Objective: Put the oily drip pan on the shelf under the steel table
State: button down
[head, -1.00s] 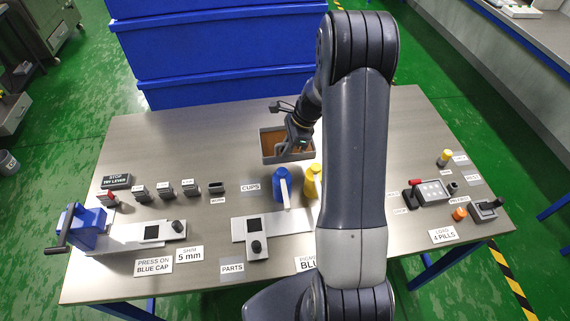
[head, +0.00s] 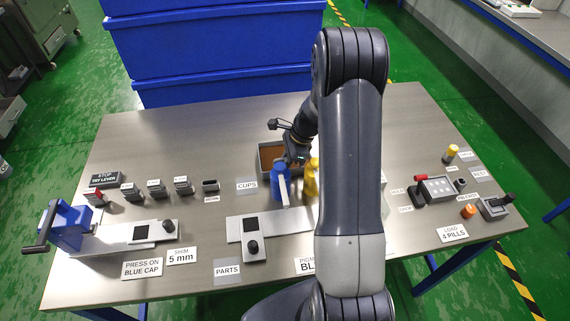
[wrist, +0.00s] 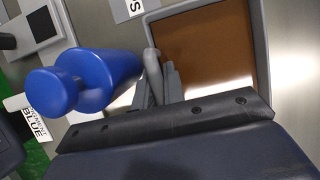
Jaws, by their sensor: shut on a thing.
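The drip pan (head: 262,160) is a grey rectangular tray with brown oily liquid inside. In the head view it is over the middle of the steel table (head: 210,135), behind the blue bottle, which covers part of its near side. In the wrist view its grey rim (wrist: 263,45) and brown inside fill the upper right. My gripper (wrist: 160,75) is shut on the pan's near rim; it also shows in the head view (head: 292,160), partly hidden. I cannot tell whether the pan touches the tabletop. The shelf under the table is not visible.
A blue bottle (head: 281,185) stands right beside the pan and my gripper, with a yellow bottle (head: 311,180) to its right. A blue crank device (head: 66,225) and small blocks are at the left. Stacked blue bins (head: 220,75) stand behind the table. The table's back left is clear.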

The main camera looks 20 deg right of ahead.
jog(key=shift+f, duration=0.1)
jog(key=c, duration=1.5)
grip_release()
